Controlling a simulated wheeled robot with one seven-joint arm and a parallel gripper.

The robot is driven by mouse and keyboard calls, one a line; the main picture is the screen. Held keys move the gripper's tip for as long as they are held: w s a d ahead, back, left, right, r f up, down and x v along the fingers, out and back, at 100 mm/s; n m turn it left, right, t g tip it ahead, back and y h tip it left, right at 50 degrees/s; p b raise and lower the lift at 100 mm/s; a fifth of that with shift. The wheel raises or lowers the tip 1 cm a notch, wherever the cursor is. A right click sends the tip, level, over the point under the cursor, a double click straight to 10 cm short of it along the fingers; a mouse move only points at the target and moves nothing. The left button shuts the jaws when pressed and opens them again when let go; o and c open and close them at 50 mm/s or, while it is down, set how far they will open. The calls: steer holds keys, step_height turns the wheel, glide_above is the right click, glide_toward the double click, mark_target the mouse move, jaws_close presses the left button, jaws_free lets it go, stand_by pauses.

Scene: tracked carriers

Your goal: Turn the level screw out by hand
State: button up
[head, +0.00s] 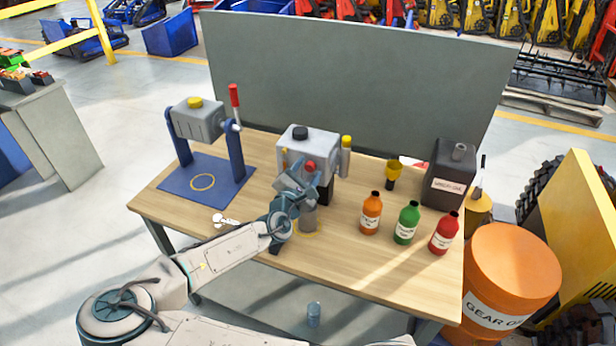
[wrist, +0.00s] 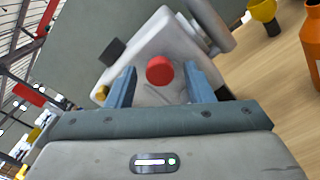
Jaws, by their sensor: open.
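The grey gearbox housing (head: 322,141) stands on the wooden bench with a black cap on top. A round red screw head (wrist: 159,70), which I take as the level screw, sits on its face in the wrist view. It also shows in the head view (head: 310,167) just beyond my gripper. My gripper (wrist: 161,69) is open, with one blue finger on each side of the red head. A gap shows between each finger and the head. Whether the fingertips reach the housing face, I cannot tell.
A grey cup (head: 309,218) stands on a yellow ring below my gripper. Orange (head: 370,215), green (head: 407,223) and red (head: 443,234) bottles stand to the right, before a dark oil can (head: 449,177). A blue stand (head: 208,185) is at left.

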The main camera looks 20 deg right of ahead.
steer(key=m+b, duration=0.1)
steer(key=m, duration=0.2)
steer(key=m+b, duration=0.2)
steer(key=m, duration=0.1)
steer(key=shift+f, duration=0.25)
steer(key=shift+m+b, duration=0.5)
steer(key=shift+m, duration=0.7)
steer(key=m+b, duration=0.1)
steer(key=m, duration=0.3)
steer(key=shift+r, duration=0.2)
steer(key=shift+f+m+b, duration=0.15)
steer(key=shift+m+b, duration=0.8)
steer(key=shift+m, duration=0.25)
steer(key=m+b, duration=0.2)
steer(key=m, duration=0.2)
steer(key=m+b, duration=0.1)
steer(key=m, duration=0.2)
steer(key=shift+r, duration=0.2)
steer(key=shift+r, duration=0.15)
